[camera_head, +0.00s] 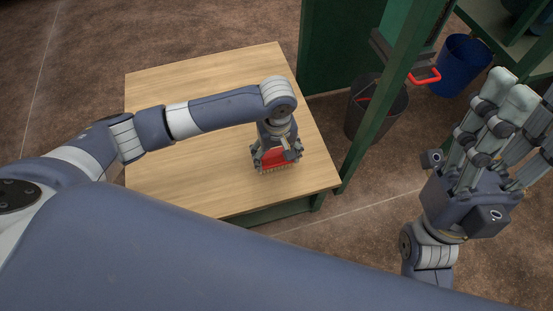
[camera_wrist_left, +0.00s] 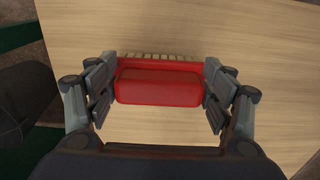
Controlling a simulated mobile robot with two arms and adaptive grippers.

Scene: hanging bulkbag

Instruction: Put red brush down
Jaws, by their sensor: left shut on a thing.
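The red brush (camera_head: 277,158) is at the right part of the wooden tabletop (camera_head: 185,150), with its pale bristles facing down at the wood. My left gripper (camera_head: 274,152) reaches down over it and is shut on its red body. In the left wrist view the brush (camera_wrist_left: 158,86) sits between both fingers of my left gripper (camera_wrist_left: 160,90), with a row of bristles along its far side. Whether the bristles touch the wood cannot be told for sure. My right gripper (camera_head: 515,110) is raised at the right, away from the table; its fingers point up and look spread apart.
A green metal frame (camera_head: 390,100) stands just right of the table. A dark bin (camera_head: 375,112) and a blue bin (camera_head: 463,65) stand on the brown floor beyond. A red handle (camera_head: 425,76) shows by the frame. The left and middle tabletop is bare.

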